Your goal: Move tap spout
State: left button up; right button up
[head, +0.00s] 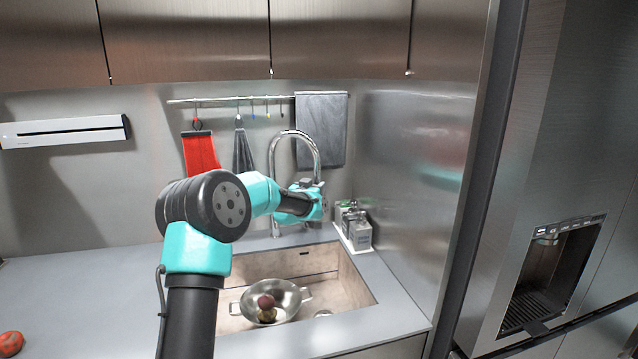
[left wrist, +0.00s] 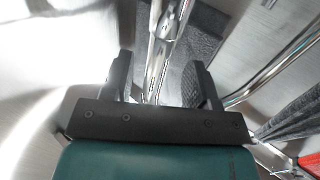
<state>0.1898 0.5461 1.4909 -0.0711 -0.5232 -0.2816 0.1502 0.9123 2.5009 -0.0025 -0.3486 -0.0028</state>
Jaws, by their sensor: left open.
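The chrome tap (head: 296,134) stands behind the sink, its tall spout curving over to the right in the head view. My left arm reaches across to it, and my left gripper (head: 306,184) is at the lower end of the spout, partly hidden by its own wrist. In the left wrist view my left gripper (left wrist: 162,76) is open. The chrome tap spout (left wrist: 168,42) runs between its two dark fingers there. I cannot tell whether either finger touches it. My right gripper is not in view.
The sink (head: 345,285) holds a metal colander (head: 289,300) with round items. A caddy (head: 354,226) stands right of the tap, near the steel side wall. A rail (head: 225,99) with a red cloth (head: 201,153) and grey towel (head: 321,127) hangs behind. A tomato (head: 11,343) lies far left.

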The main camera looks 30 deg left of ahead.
aim_at(319, 181)
pick_arm(q)
jog(key=shift+w+a, duration=0.25)
jog(key=shift+w, duration=1.15)
jog(key=shift+w+a, duration=0.2)
jog(key=shift+w, duration=1.15)
grip_shut()
